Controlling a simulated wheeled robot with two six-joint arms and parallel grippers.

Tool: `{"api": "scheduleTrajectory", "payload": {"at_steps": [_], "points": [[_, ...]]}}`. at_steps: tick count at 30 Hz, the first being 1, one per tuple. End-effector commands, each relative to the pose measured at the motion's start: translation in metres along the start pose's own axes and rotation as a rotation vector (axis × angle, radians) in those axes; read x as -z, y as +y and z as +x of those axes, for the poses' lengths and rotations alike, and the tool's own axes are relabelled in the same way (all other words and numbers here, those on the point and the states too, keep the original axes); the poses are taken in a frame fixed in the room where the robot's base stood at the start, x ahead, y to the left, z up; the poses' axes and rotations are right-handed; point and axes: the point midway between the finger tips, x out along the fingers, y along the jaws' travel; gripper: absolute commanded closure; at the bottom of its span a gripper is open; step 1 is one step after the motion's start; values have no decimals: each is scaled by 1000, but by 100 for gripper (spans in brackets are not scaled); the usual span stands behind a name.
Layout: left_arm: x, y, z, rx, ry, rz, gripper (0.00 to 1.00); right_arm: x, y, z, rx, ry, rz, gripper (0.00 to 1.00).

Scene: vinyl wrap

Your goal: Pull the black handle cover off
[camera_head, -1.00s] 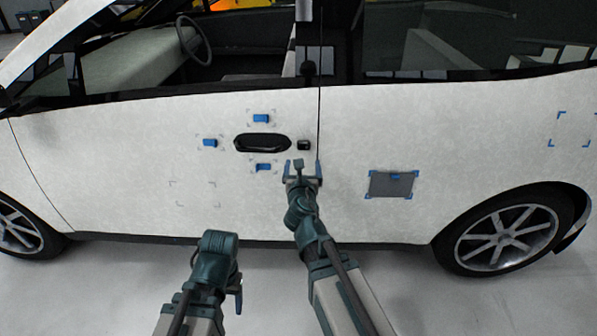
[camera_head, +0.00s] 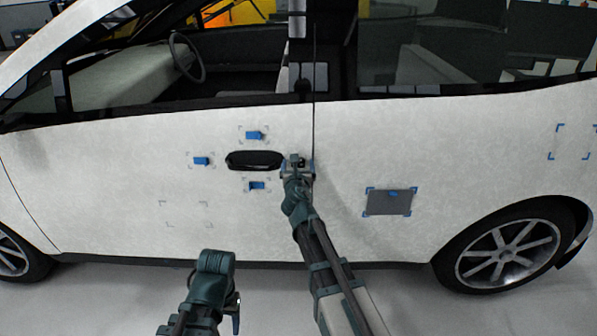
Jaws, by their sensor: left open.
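Blue tabs (camera_head: 254,135) stand around the handle, with others at its left (camera_head: 202,161) and below (camera_head: 257,185). A grey patch (camera_head: 389,202) with blue corners is on the rear door. The rear wheel (camera_head: 508,250) is at lower right.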

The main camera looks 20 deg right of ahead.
Motion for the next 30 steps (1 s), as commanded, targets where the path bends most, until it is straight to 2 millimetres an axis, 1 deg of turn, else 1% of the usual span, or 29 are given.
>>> {"api": "scheduleTrajectory", "payload": {"at_steps": [2,8,9,11,12,23,24,26,30], "points": [[0,0,1,0,0,0,36,0,0,3,0,0,0,9],[0,0,0,0,0,0,36,0,0,3,0,0,-1,9],[0,0,0,0,0,0,36,0,0,3,0,0,-1,10],[0,0,0,0,0,0,36,0,0,3,0,0,-1,21],[0,0,0,0,0,0,36,0,0,3,0,0,-1,29],[0,0,0,0,0,0,36,0,0,3,0,0,0,93],[0,0,0,0,0,0,36,0,0,3,0,0,0,47],[0,0,0,0,0,0,36,0,0,3,0,0,0,58],[0,0,0,0,0,0,36,0,0,3,0,0,0,83]]}}
